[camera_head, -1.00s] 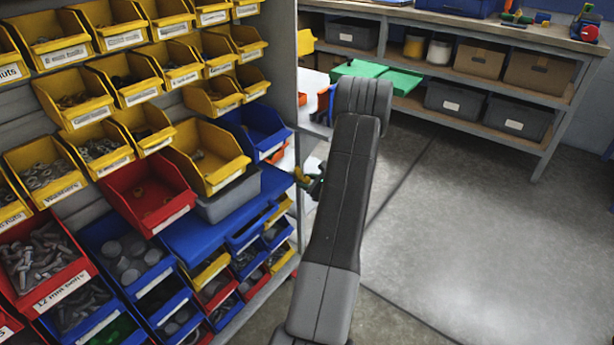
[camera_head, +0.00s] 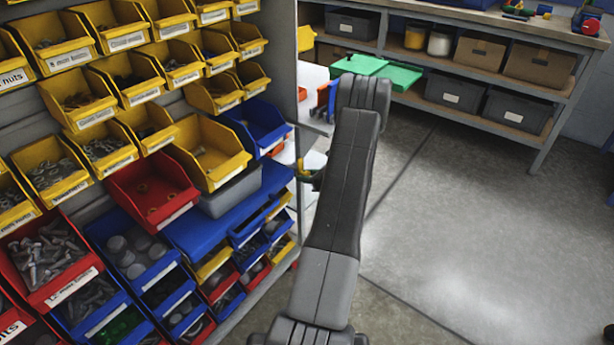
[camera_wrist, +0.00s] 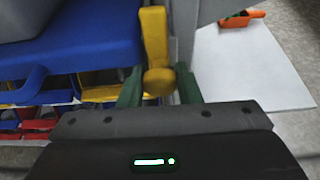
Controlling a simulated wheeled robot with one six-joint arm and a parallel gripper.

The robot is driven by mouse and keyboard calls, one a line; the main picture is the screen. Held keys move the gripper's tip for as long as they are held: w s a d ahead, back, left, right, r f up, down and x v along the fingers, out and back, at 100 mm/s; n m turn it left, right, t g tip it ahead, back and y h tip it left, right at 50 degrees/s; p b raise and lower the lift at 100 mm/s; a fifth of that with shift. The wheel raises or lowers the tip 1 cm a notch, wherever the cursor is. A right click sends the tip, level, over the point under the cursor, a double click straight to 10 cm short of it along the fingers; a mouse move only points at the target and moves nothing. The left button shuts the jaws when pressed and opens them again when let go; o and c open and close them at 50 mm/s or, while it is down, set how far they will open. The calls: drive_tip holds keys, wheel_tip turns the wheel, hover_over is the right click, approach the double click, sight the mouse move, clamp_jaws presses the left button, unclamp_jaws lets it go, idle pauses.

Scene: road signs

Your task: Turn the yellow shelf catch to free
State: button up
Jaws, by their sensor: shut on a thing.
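The yellow shelf catch (camera_wrist: 156,52) stands in the middle of the wrist view, upright in the picture, with a rounded knob at its lower end. My gripper (camera_wrist: 158,90) has its two green fingers on either side of the knob and is shut on it. In the head view, my gripper (camera_head: 308,176) is small and partly hidden behind my arm, at the right edge of the bin rack. The catch itself is hard to make out there.
A white shelf (camera_wrist: 245,65) with an orange item (camera_wrist: 242,18) is on the right. Yellow bins (camera_head: 205,155) fill the rack. A workbench (camera_head: 465,30) stands behind open floor (camera_head: 460,210).

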drive_tip(key=o, duration=0.9)
drive_tip(key=v, duration=1.3)
drive_tip(key=shift+s+d+r+p, duration=0.15)
drive_tip(key=shift+s+d+p, duration=0.05)
drive_tip(key=shift+d+p, duration=0.2)
drive_tip(key=shift+a, duration=0.1)
drive_tip(key=b+x, duration=0.1)
drive_tip(key=x, duration=1.3)
